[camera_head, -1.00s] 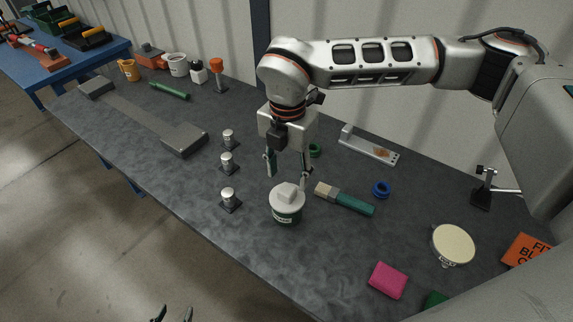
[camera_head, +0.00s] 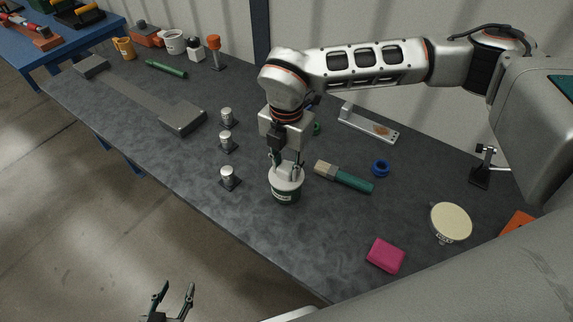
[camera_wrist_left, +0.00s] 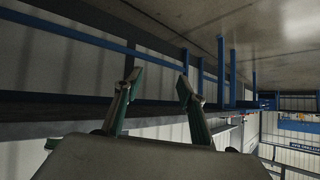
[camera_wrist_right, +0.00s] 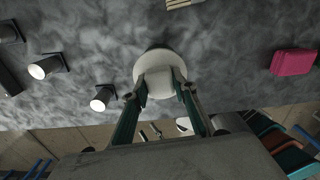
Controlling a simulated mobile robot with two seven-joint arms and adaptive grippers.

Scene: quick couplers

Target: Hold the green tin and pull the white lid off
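In the right wrist view the round lid (camera_wrist_right: 160,60) has a raised block-shaped knob and hides most of the tin. My right gripper (camera_head: 286,167) points down over the tin, its fingertips on either side of the knob and seemingly touching it. These fingers (camera_wrist_right: 159,84) also show in the right wrist view. My left gripper (camera_head: 175,290) is open and empty, off the table's front edge. The left wrist view shows its spread fingers (camera_wrist_left: 157,82).
A brush (camera_head: 344,177) lies right of the tin, and several small metal posts (camera_head: 229,174) stand left of it. A pink block (camera_head: 385,256) and a round cream disc (camera_head: 451,222) are at the right. The table in front of the tin is clear.

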